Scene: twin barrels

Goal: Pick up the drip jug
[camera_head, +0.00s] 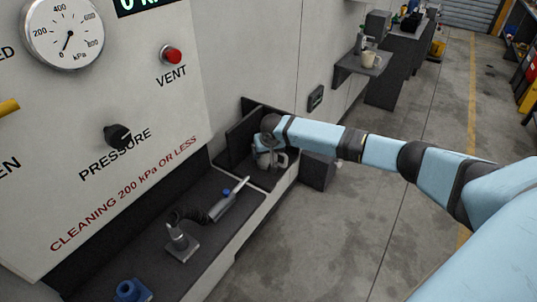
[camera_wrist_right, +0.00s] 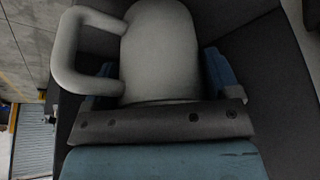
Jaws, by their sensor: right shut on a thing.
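The drip jug (camera_head: 272,160) is a grey metal jug at the far end of the dark shelf, in a dark-walled corner bay. In the right wrist view the jug (camera_wrist_right: 160,45) fills the middle, with its loop handle on the left. My right gripper (camera_head: 268,142) reaches it from the right. Its blue fingers (camera_wrist_right: 160,82) are on both sides of the jug's body, shut on it. The jug looks upright. I cannot tell whether its base touches the shelf. My left gripper is out of view.
The shelf (camera_head: 150,262) runs below a panel with a pressure gauge (camera_head: 64,33), a red vent button (camera_head: 171,55) and a pressure knob (camera_head: 118,136). Open floor (camera_head: 330,235) is at the right.

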